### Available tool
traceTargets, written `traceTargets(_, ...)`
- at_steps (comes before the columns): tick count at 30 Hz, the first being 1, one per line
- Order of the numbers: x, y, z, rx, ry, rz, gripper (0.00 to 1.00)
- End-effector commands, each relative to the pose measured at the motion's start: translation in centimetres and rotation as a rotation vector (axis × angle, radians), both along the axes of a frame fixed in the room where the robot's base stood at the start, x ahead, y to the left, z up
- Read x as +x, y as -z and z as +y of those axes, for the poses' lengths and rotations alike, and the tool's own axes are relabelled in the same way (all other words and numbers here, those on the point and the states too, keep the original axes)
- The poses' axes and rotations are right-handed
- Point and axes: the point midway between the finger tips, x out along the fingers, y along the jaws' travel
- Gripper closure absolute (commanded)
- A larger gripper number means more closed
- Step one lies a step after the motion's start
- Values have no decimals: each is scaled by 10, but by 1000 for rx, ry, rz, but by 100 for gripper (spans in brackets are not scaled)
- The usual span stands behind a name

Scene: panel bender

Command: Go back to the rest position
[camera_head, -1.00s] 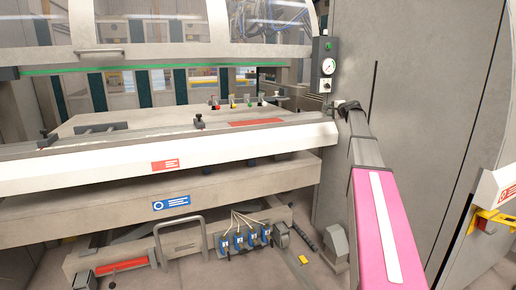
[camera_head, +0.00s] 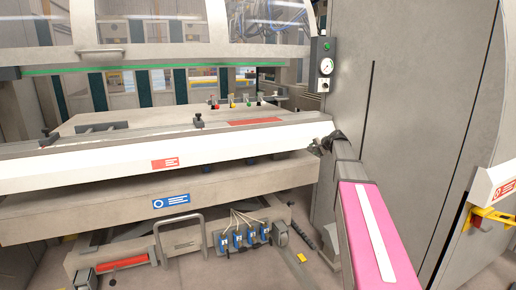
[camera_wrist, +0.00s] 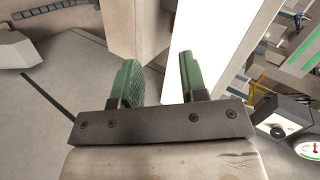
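My gripper (camera_head: 322,146) is at the end of my pink and grey arm, in front of the right end of the white beam of the panel bender (camera_head: 70,170) in the head view. In the wrist view, my gripper (camera_wrist: 160,85) shows two green fingers standing apart with a gap between them. Nothing is held in the gap. The white beam (camera_wrist: 192,40) lies beyond the fingers; I cannot tell how far.
A gauge box (camera_head: 325,66) hangs on the tall grey cabinet (camera_head: 420,100) to the right. A yellow handle (camera_head: 487,218) is at the far right. A grey tubular handle (camera_head: 180,217) and blue connectors (camera_head: 238,238) are low at the front. Some floor shows at lower right.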

Motion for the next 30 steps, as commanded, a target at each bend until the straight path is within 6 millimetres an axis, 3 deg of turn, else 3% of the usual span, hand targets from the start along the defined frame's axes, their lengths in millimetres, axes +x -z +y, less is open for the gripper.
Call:
traceTargets(1,-30,28,17,-47,-36,36,60)
traceTargets(6,-109,108,56,-226,-171,160,60)
traceTargets(11,-194,174,84,-394,-314,281,60)
traceTargets(15,-277,222,101,-543,-454,394,60)
traceTargets(18,-335,248,108,-645,-556,472,60)
traceTargets(22,-395,270,110,-751,-666,557,60)
traceTargets(25,-423,279,109,-802,-722,599,60)
traceTargets(30,-438,283,107,-837,-757,626,60)
